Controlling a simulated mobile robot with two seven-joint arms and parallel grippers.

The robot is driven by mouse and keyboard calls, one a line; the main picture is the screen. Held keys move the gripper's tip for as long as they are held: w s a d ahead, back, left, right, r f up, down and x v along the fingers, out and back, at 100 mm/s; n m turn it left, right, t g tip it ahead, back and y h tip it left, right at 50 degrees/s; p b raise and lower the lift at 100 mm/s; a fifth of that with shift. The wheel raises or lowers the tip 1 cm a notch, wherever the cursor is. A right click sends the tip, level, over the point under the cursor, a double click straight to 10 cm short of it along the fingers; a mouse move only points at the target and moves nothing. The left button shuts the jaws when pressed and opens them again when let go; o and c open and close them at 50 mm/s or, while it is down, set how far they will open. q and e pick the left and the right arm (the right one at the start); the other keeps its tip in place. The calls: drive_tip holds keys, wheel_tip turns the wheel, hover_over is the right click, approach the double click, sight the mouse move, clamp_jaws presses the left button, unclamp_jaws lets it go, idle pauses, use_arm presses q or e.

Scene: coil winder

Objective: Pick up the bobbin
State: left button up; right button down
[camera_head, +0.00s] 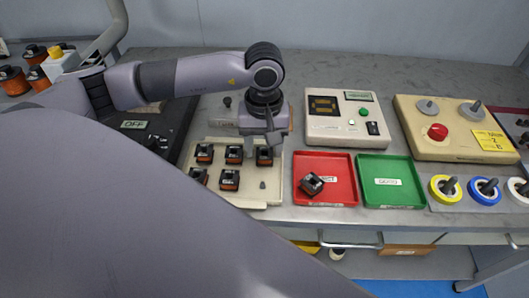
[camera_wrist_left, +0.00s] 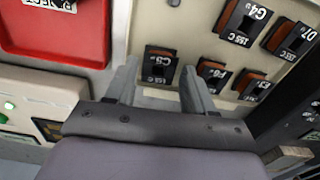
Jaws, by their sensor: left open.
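Several small black bobbins with orange-brown sides and white labels sit in the beige tray (camera_head: 270,199). My left gripper (camera_head: 270,141) points down over the tray's far right corner, close to the far right bobbin (camera_head: 264,157). In the left wrist view, the open left gripper (camera_wrist_left: 158,68) has one finger on each side of the labelled bobbin (camera_wrist_left: 158,60). I see no contact with it, and the height gap is hard to judge. Another bobbin (camera_head: 312,184) lies tilted in the red tray (camera_head: 345,197). My right gripper is not in view.
A green tray (camera_head: 392,196) stands empty right of the red one. Behind them is a white meter box (camera_head: 345,132), with a beige box with a red knob (camera_head: 470,115) further right. A black panel (camera_head: 135,137) stands left. My own arm hides the lower left.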

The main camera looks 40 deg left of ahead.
use_arm(q)
drive_tip(key=shift+f, duration=0.75)
drive_tip(key=c, duration=0.8)
drive_tip(key=shift+r, duration=0.1)
wheel_tip(320, 180, up, 20)
drive_tip(key=shift+f, duration=0.1)
